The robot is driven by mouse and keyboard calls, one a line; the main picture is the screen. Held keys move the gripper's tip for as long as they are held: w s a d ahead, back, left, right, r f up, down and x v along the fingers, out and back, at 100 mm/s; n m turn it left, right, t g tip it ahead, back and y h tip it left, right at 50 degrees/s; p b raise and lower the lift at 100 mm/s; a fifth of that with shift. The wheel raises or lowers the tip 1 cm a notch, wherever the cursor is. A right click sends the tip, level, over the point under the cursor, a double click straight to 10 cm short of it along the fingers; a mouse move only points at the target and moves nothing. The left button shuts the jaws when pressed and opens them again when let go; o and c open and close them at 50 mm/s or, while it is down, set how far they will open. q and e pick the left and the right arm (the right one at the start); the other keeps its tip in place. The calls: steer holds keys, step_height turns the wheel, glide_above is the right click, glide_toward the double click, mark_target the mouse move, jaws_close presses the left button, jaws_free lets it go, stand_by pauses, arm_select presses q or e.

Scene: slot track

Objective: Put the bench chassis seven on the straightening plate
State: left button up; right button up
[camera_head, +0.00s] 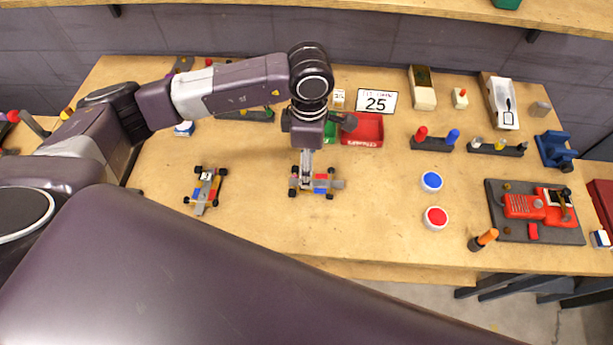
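Two small slot-car chassis lie on the wooden bench: one at the left (205,190) and one near the middle (322,183), with blue, red and grey parts. I cannot read a number seven on either. My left gripper (305,170) points down over the left end of the middle chassis. It seems to be at or very near it, and whether its fingers are closed on it is unclear. A dark grey plate (510,231) at the right carries a red device; I cannot tell if it is the straightening plate. My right gripper is not in view.
A red tray (364,131) and a "25" sign (377,101) stand behind the gripper. Blue (431,181) and red (435,218) round pots and an orange-handled tool (484,239) lie right of the chassis. Bare bench lies between chassis and pots.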

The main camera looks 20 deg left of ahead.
mark_target(316, 183)
arm_select(q)
steer(key=shift+f, duration=0.45)
step_height(316, 183, down, 5)
steer(key=p, duration=0.3)
steer(key=shift+a+f, duration=0.1)
steer(key=shift+f, duration=0.6)
steer(key=c, duration=1.4)
steer(key=shift+r, duration=0.15)
